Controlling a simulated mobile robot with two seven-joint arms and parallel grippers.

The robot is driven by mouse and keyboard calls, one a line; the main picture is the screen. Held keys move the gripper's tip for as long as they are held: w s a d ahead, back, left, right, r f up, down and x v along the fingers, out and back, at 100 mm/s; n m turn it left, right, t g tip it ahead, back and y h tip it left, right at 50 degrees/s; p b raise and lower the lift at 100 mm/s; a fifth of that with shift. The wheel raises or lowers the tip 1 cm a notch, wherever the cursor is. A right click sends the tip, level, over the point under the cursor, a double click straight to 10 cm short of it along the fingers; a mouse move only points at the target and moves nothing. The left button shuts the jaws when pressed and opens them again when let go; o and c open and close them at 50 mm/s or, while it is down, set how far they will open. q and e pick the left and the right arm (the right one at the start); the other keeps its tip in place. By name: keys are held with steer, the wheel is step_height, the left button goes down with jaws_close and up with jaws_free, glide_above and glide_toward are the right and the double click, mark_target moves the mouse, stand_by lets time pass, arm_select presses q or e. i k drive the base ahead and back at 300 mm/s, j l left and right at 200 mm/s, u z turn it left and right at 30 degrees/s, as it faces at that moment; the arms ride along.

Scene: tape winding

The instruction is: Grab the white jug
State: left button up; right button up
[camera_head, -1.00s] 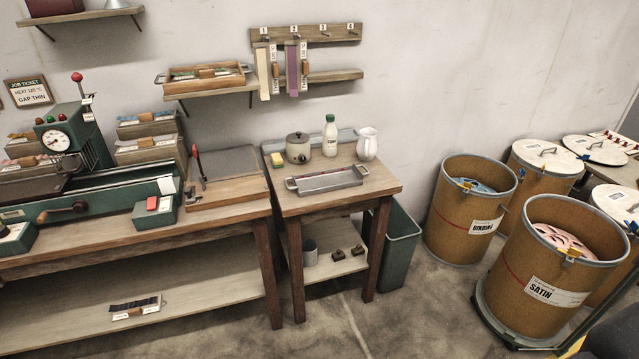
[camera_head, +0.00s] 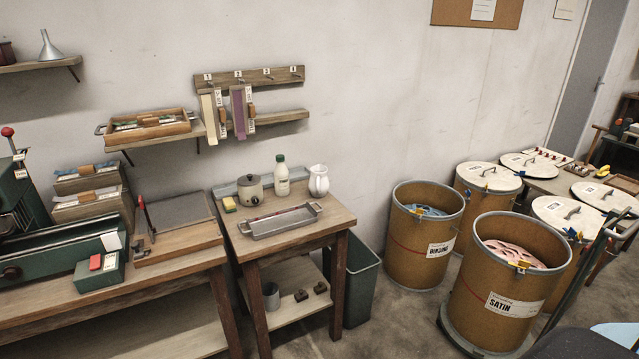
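The white jug (camera_head: 318,180) stands upright at the back right corner of the small wooden table (camera_head: 335,217). It is to the right of a white bottle with a green cap (camera_head: 282,175). Nothing covers the jug. Neither of my grippers is in view.
A grey metal tray (camera_head: 280,221), a lidded pot (camera_head: 251,189) and a yellow sponge (camera_head: 229,204) share the small table. A green bin (camera_head: 361,284) stands beside it. Drums labelled BINDING (camera_head: 424,240) and SATIN (camera_head: 500,290) stand to the right. A workbench (camera_head: 170,269) is at the left.

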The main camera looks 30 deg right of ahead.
mark_target(318, 184)
steer(key=i+l+u, duration=0.3)
steer(key=l, duration=0.65)
steer(key=i+l+u, duration=0.25)
steer(key=l, duration=0.75)
steer(key=i+l+u, duration=0.3)
steer(key=l, duration=0.7)
steer(key=k+l+u, duration=0.1)
steer(key=l+u, duration=0.2)
steer(key=l, duration=0.75)
